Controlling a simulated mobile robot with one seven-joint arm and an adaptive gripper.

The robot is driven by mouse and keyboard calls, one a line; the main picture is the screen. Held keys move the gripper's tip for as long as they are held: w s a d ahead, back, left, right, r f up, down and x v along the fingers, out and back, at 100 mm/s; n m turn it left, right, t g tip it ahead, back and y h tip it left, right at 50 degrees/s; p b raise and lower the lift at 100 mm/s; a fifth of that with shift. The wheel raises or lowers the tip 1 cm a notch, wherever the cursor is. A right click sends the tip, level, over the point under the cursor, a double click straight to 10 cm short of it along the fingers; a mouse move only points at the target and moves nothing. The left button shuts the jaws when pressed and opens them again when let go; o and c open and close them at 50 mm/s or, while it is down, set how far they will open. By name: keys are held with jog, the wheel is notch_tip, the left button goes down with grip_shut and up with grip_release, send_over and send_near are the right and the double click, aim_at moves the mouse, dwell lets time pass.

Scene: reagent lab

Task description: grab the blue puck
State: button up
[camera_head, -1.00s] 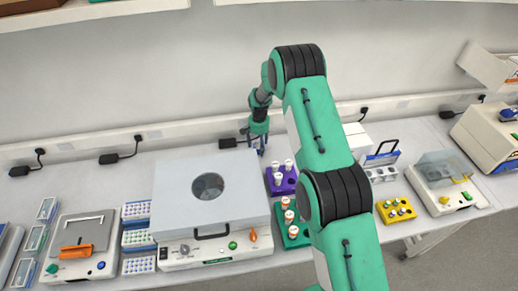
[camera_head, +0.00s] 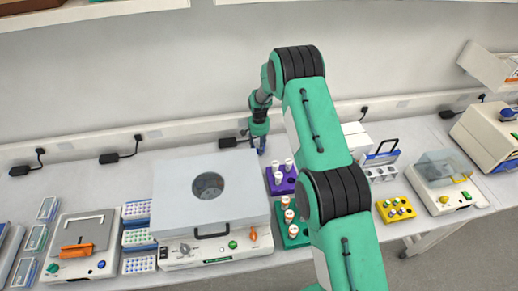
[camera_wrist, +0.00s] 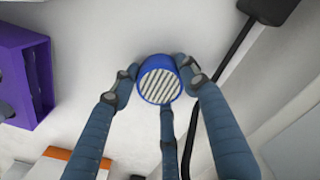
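The blue puck (camera_wrist: 160,80) has a round blue rim and a grey-and-white striped face. In the wrist view it sits between the fingertips of my gripper (camera_wrist: 160,82). Fingers press against its left and right sides, and a third finger is at its lower edge. In the head view my gripper (camera_head: 261,149) points down at the back of the bench, behind the purple rack. The puck is too small and covered there to make out clearly.
The purple rack (camera_head: 284,186) with white-capped vials stands just in front of my gripper. A large grey-lidded machine (camera_head: 170,196) is to its left. A black cable (camera_wrist: 218,75) runs close by on the right in the wrist view. The back wall is close behind.

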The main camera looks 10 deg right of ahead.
jog(key=shift+c, duration=0.2)
jog(key=shift+r+b, duration=0.55)
jog(key=shift+r, duration=4.45)
